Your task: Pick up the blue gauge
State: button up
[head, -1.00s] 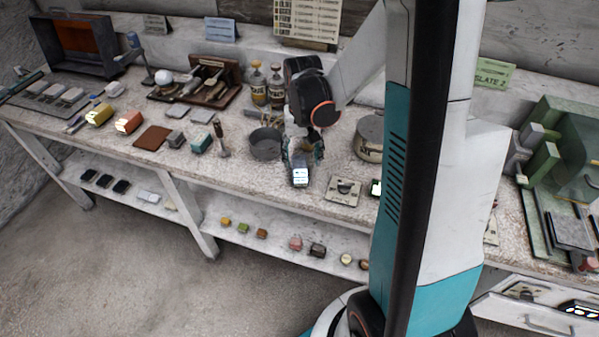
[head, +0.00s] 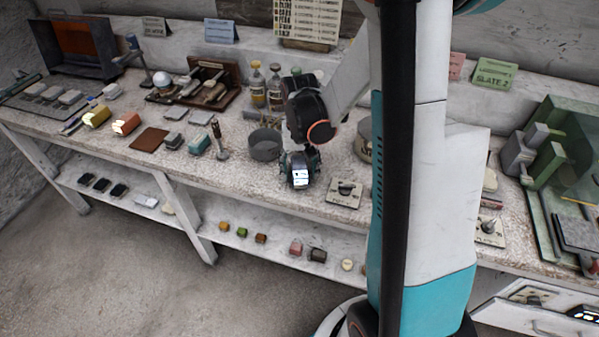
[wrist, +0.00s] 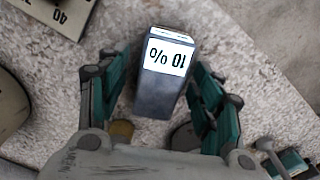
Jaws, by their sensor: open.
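The blue gauge (wrist: 163,95) is a blue-grey block with a lit white display that reads "10 %" upside down in the wrist view. In the head view the gauge (head: 301,178) stands near the front edge of the workbench. My gripper (wrist: 156,72) is open, with one teal-and-grey finger on each side of the gauge. A gap shows on the left; on the right the finger is very close, and I cannot tell whether it touches. In the head view my gripper (head: 300,162) is low over the bench, partly hiding the gauge.
A grey round pot (head: 265,146) stands just left of my gripper. A plate with a dark knob (head: 345,191) lies to the right. Bottles (head: 257,88) stand behind. A teal block (head: 199,144) and a small upright tool (head: 219,140) are further left.

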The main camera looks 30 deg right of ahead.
aim_at(299, 166)
jog(key=shift+f, duration=0.2)
dwell(0.3)
jog(key=c, duration=1.2)
jog(key=shift+r, duration=0.2)
jog(key=shift+c, duration=0.2)
notch_tip(299, 166, up, 20)
jog(key=p, duration=0.7)
jog(key=shift+r, duration=0.1)
